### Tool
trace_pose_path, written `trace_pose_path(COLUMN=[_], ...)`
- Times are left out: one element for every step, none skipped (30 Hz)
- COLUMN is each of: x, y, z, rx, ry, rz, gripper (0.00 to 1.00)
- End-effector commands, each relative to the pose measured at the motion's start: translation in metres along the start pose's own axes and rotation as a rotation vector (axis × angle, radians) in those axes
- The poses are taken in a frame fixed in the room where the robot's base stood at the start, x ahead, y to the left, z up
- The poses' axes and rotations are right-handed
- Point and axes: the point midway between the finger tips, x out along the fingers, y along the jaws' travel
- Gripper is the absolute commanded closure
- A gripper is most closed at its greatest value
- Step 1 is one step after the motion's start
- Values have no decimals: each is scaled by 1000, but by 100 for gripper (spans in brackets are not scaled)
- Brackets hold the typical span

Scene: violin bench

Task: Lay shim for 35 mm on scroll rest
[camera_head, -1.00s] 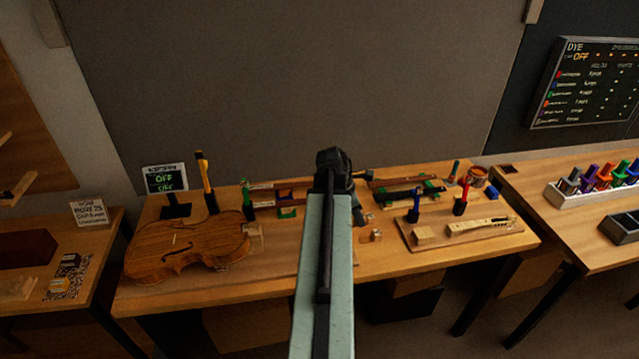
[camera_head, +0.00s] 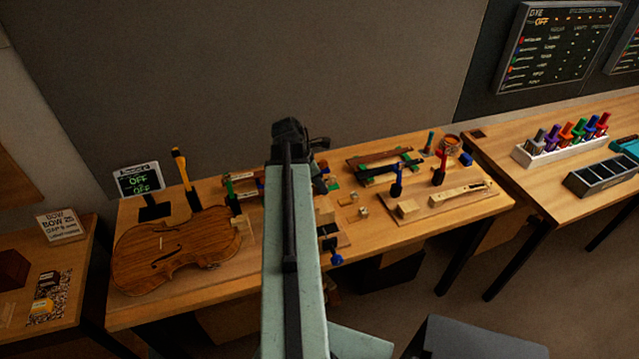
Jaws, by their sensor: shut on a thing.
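My gripper (camera_head: 321,172) is at the far end of my long pale arm, over the back middle of the bench. Only some of its dark parts show beside the arm. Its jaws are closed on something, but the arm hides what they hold. Small wooden pieces (camera_head: 363,211) lie on the bench just right of the arm; I cannot tell whether one is a shim. A board (camera_head: 460,206) at the right bears a pale violin neck (camera_head: 456,194) and a wooden block (camera_head: 408,208). I cannot tell which thing is the scroll rest.
A violin body (camera_head: 180,250) lies at the bench's left, near a small sign (camera_head: 139,180). Upright coloured-handled tools (camera_head: 397,182) stand around the bench. Dark strips (camera_head: 388,165) lie at the back. A side bench at the right holds a rack (camera_head: 558,152) and a dark tray (camera_head: 603,176).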

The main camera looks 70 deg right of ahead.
Motion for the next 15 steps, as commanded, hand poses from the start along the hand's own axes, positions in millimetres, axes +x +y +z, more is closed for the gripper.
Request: trace_pose_path(x=[11,14,19,22,25,30,33,36,40,43,46,51,54,56,59], y=[0,0,0,0,0,0,0,0,0,0,0,0,0,0,0], z=[-4,-6,-8,-9,-10,-12,-14,-15,-17,-18,-19,-21,-22,-23,-24], rx=[0,0,0,0,0,0,0,0,0,0,0,0,0,0,0], ry=[0,0,0,0,0,0,0,0,0,0,0,0,0,0,0], rz=[0,0,0,0,0,0,0,0,0,0,0,0,0,0,0], gripper=[100,100,100,100,100,100,100,100,100,100,100,100,100,100,100])
